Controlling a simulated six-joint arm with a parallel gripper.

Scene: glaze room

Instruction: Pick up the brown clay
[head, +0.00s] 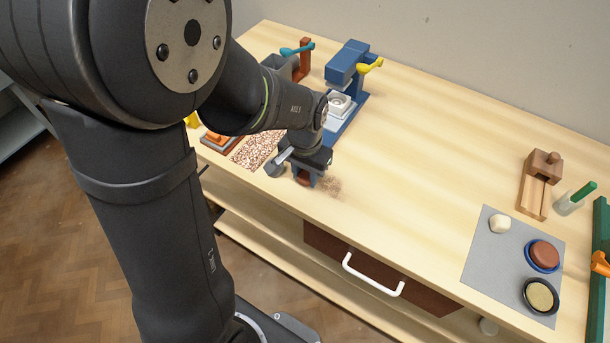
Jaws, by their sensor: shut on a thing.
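My gripper (306,177) is low over the front part of the wooden table, left of the middle. It is shut on a small reddish-brown lump, which looks like brown clay (303,181). The fingers cover most of the lump, and I cannot tell whether it touches the table. A brown patch (329,187) marks the wood just right of the gripper. Another reddish-brown round piece (544,254) sits in a blue dish on the grey mat at the right, far from my gripper.
A blue press (347,75) with a yellow lever stands behind my gripper. A speckled mat (256,150) lies to its left. The grey mat (483,262) also holds a white lump (500,223) and a dark dish (540,296). A wooden block tool (538,180) stands behind. The table's middle is clear.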

